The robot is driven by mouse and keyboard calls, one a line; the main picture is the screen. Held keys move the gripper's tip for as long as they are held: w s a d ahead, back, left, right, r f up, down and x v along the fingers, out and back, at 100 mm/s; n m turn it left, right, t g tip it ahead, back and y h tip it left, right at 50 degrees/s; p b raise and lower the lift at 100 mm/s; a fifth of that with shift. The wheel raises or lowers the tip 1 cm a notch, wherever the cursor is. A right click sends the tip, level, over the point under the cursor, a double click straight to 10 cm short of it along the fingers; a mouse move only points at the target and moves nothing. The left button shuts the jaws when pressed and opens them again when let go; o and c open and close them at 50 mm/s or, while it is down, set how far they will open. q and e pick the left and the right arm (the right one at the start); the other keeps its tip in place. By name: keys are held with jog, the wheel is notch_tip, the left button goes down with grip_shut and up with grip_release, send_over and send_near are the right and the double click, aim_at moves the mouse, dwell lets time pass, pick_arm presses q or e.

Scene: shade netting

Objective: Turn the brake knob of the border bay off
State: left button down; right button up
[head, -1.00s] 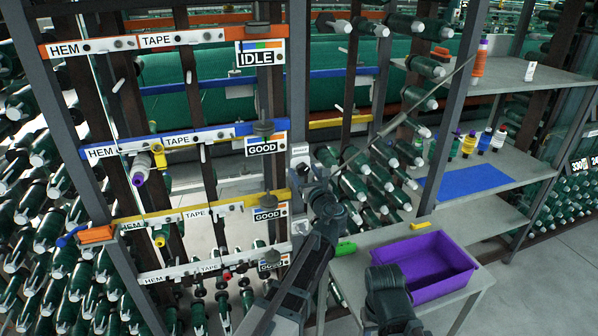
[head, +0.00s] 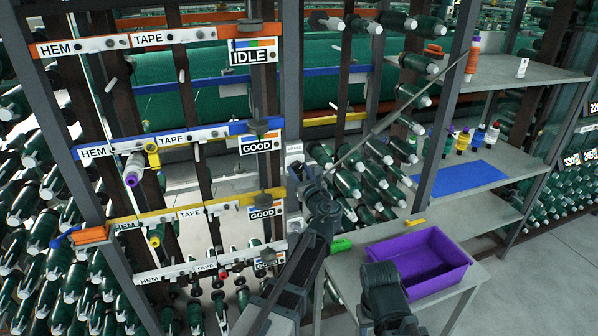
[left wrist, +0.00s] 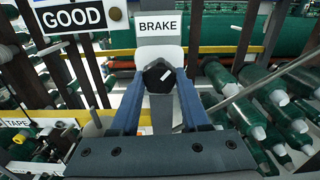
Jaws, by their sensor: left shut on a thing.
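The brake knob (left wrist: 158,76) is dark with a short slanted white mark on its face. It sits on a white plate under a BRAKE label (left wrist: 158,26). My left gripper (left wrist: 158,92) is shut on the knob, with a blue finger on each side. In the head view my left gripper (head: 308,178) is at the post right of the tape rails and hides the knob. The white plate (head: 294,150) shows just above it. The fingers of my right gripper are not seen.
Rails with an IDLE sign (head: 253,51) and several GOOD signs (head: 262,143) stand at left. A purple bin (head: 425,265) and a green item (head: 341,244) are on a low table at right. Shelves (head: 500,135) hold bottles and a blue mat (head: 473,174). A thin rod slants near the post.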

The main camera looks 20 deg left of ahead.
pick_arm(q)
jog(key=n, duration=2.4)
jog(key=shift+r, duration=0.1)
jog(key=n, duration=0.3)
jog(key=shift+n, duration=0.3)
jog(key=n, duration=0.4)
jog(key=shift+s, duration=0.1)
jog(key=shift+n, duration=1.8)
